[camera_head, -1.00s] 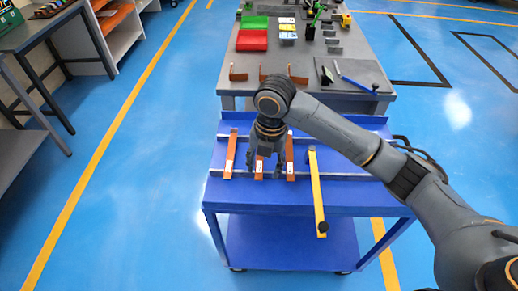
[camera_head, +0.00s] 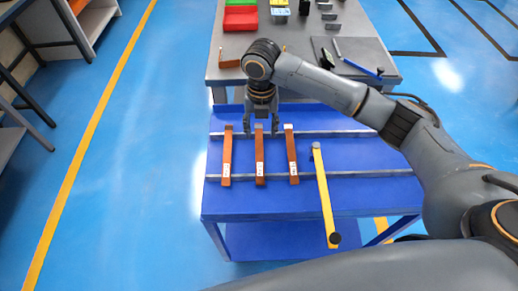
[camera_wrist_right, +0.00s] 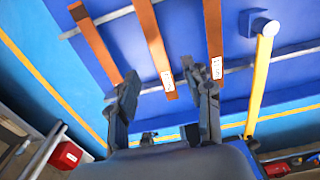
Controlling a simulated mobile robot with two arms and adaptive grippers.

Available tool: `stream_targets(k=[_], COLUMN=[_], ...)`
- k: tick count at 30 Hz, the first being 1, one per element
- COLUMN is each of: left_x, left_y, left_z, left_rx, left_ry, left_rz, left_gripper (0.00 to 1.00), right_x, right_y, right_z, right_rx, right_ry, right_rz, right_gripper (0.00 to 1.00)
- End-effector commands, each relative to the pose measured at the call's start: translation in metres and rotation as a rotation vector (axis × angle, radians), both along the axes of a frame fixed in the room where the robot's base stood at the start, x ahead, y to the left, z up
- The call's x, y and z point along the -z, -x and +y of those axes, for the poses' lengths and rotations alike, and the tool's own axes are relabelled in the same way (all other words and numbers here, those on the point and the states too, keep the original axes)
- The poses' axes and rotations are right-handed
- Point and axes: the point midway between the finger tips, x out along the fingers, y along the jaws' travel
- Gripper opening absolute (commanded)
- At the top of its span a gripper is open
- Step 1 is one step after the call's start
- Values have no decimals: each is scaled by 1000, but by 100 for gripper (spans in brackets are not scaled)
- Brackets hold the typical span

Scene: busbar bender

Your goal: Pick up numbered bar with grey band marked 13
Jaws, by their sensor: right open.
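Three copper bars lie side by side across the rails of the blue cart: a left bar (camera_head: 227,152), a middle bar (camera_head: 260,155) and a right bar (camera_head: 291,150). Each has a white label near its near end; the numbers are too small to read, and I cannot make out a grey band. My right gripper (camera_head: 261,124) is open and empty, its fingers around the far part of the middle bar in the head view. In the right wrist view the gripper (camera_wrist_right: 165,95) shows the middle bar (camera_wrist_right: 152,45) between its fingers, apart from them. My left gripper is not in view.
Behind the cart stands a grey table (camera_head: 290,40) with a red bin (camera_head: 240,18) and a blue-handled tool (camera_head: 362,67). Open blue floor lies to the left.

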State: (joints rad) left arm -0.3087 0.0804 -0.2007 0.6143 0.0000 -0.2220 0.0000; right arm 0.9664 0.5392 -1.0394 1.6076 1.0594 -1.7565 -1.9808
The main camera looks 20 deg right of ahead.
Motion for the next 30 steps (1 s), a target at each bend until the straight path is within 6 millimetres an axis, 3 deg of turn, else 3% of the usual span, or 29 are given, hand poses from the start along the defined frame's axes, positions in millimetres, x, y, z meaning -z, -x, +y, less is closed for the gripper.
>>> stream_targets(k=[5,14,18,27,30], left_x=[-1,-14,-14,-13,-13], left_y=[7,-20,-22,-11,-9], left_z=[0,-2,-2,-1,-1], left_rx=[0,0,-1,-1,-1], left_ry=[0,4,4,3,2], left_rz=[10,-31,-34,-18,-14], left_gripper=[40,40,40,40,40], right_x=[20,52,70,75,75], right_y=[0,1,0,0,0], right_z=[0,4,4,3,3], right_rx=[0,-1,1,-1,-1], right_ry=[-1,0,0,-1,-1], right_rz=[0,4,1,-1,-1], right_gripper=[50,50,50,50,30])
